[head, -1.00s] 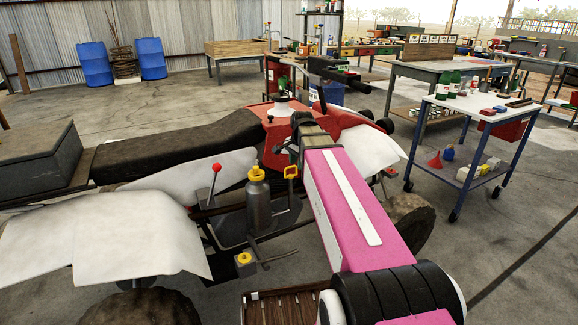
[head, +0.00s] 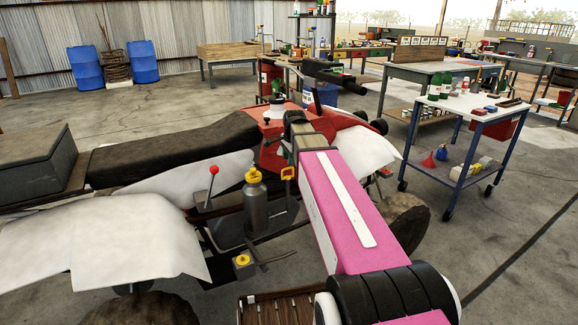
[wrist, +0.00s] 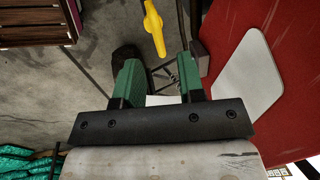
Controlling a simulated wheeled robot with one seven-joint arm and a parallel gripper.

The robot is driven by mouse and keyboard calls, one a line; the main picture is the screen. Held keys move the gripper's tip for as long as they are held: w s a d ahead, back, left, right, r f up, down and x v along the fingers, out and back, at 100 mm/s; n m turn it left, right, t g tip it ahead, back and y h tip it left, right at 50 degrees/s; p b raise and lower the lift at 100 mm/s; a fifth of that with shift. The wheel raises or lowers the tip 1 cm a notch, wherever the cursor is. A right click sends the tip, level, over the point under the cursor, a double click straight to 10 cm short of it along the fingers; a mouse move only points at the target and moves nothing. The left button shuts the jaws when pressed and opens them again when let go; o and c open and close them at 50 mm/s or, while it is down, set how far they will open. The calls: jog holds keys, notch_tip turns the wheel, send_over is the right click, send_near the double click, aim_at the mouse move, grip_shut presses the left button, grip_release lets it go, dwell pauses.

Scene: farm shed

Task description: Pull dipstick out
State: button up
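The lower part of the dipstick is not clear in either view.
A grey bottle (head: 256,210) with a yellow cap and a red-knobbed lever (head: 208,186) stand left of the handle. White fenders (head: 120,240) and a red body panel (wrist: 275,85) are close by. A blue-framed cart (head: 448,190) stands at right.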

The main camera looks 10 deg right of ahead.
jog(key=shift+w+a+f, duration=0.1)
jog(key=shift+w+f, duration=0.1)
jog(key=shift+f, duration=0.7)
jog(key=shift+w+a+f, duration=0.1)
jog(key=shift+w+f, duration=0.05)
jog(key=shift+f, duration=0.75)
grip_shut()
